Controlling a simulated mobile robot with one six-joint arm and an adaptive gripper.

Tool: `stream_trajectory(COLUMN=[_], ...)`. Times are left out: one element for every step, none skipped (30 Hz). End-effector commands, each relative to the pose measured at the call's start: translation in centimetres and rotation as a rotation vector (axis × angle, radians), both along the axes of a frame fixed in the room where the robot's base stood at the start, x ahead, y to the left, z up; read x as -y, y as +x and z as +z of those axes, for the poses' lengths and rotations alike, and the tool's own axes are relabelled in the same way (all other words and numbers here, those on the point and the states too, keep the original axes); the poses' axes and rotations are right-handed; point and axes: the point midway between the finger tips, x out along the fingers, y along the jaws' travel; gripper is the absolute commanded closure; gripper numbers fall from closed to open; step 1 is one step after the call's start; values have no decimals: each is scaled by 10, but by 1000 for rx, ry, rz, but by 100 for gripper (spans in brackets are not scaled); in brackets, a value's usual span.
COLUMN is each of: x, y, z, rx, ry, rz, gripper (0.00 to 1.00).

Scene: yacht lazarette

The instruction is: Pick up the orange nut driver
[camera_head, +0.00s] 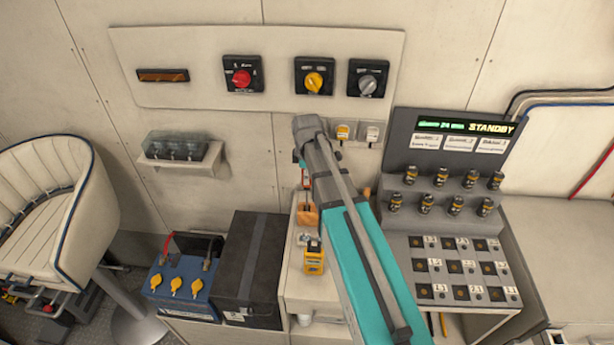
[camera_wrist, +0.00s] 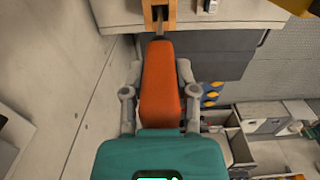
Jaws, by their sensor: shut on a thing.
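The orange nut driver (camera_wrist: 161,82) fills the middle of the wrist view, its thick orange handle lying lengthwise between the two grey fingers of my gripper (camera_wrist: 160,72). The fingers are closed on both sides of the handle. A short grey shaft runs from the handle to a wooden block (camera_wrist: 159,14) at the top of the view; I cannot tell whether the shaft is still inside it. In the head view my teal and grey arm hides most of the gripper.
A yellow meter (camera_head: 313,257) stands on the narrow bench (camera_head: 296,285). A black box (camera_head: 251,262) and a blue battery (camera_head: 184,282) are to the left. A console with several sockets (camera_head: 420,292) and a display (camera_head: 466,127) is to the right. Switches line the wall panel above.

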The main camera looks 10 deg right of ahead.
Motion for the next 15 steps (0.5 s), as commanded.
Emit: stream_trajectory(x=[0,0,0,0,0,0,0,0,0,0,0,0,0,0,0], y=[0,0,0,0,0,0,0,0,0,0,0,0,0,0,0], z=[10,13,18,21,24,29,32,35,40,43,46,50,53,55,59], rx=[0,0,0,0,0,0,0,0,0,0,0,0,0,0,0], ry=[0,0,0,0,0,0,0,0,0,0,0,0,0,0,0], rz=[0,0,0,0,0,0,0,0,0,0,0,0,0,0,0], gripper=[100,100,100,100,100,100,100,100,100,100,100,100,100,100,100])
